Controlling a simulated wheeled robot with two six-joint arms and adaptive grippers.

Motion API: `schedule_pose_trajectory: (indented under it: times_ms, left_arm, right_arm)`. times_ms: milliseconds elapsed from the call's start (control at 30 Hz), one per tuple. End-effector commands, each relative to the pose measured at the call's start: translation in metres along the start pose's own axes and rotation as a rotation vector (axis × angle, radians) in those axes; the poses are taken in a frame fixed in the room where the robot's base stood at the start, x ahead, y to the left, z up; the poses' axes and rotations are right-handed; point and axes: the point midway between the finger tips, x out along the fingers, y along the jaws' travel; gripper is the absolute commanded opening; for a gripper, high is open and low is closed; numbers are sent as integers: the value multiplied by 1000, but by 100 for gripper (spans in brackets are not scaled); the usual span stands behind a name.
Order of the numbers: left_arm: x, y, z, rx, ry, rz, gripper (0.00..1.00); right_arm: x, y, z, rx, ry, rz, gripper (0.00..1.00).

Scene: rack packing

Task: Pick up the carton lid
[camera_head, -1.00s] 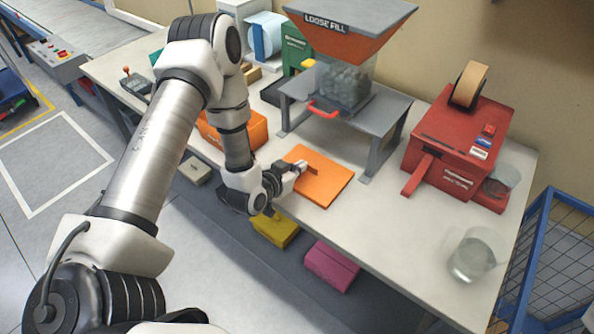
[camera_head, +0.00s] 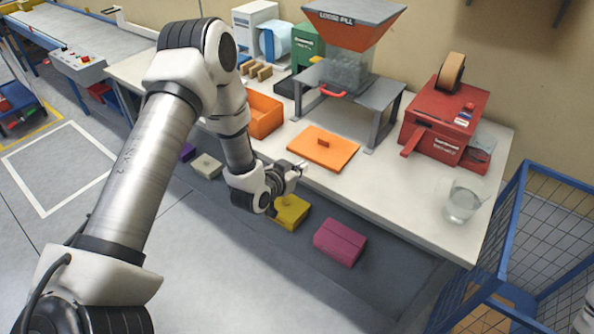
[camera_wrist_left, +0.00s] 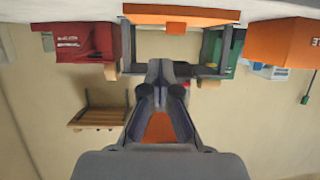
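The carton lid (camera_head: 338,154) is a flat orange plate with a small raised grip (camera_head: 323,143) on top. It lies on the white table near the front edge, and also shows upside down at the top of the left wrist view (camera_wrist_left: 205,14). My left gripper (camera_head: 301,168) is just off the lid's front-left edge, near the table's front edge, with nothing seen in it. Its fingers (camera_wrist_left: 166,85) look close together, but the opening between them is unclear. An open orange carton (camera_head: 264,116) stands left of the lid, partly behind my left arm. My right gripper is out of view.
A grey stand with the loose-fill hopper (camera_head: 352,30) is behind the lid. A red tape machine (camera_head: 440,125) and a clear glass container (camera_head: 463,203) stand to the right. Yellow (camera_head: 291,213) and magenta (camera_head: 340,243) boxes sit below the table's front. A blue cage (camera_head: 505,225) is at right.

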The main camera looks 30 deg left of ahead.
Motion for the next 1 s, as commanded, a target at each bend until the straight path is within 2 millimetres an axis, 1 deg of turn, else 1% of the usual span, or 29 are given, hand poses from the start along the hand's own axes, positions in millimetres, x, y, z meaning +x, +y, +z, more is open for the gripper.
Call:
schedule_pose_trajectory:
  times_ms: [233,267,300,367,400,467,500,767,833,933,1000]
  left_arm:
    - [0,0,0,0,0,0,0]
    - [0,0,0,0,0,0,5]
    - [0,0,0,0,0,0,19]
    - [0,0,0,0,0,0,40]
    - [0,0,0,0,0,0,55]
    - [0,0,0,0,0,0,76]
    - [0,0,0,0,0,0,80]
    - [0,0,0,0,0,0,80]
    - [-3,0,0,-1,-1,0,80]
    - [-15,0,0,-2,-2,0,80]
    - [-29,0,0,-4,-2,0,80]
  right_arm:
    - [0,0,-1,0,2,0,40]
    - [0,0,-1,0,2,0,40]
    - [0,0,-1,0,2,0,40]
    - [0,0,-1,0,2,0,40]
    - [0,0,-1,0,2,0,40]
    - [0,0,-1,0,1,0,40]
    - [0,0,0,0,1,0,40]
    - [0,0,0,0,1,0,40]
    - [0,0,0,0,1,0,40]
    - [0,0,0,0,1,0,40]
    - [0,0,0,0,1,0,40]
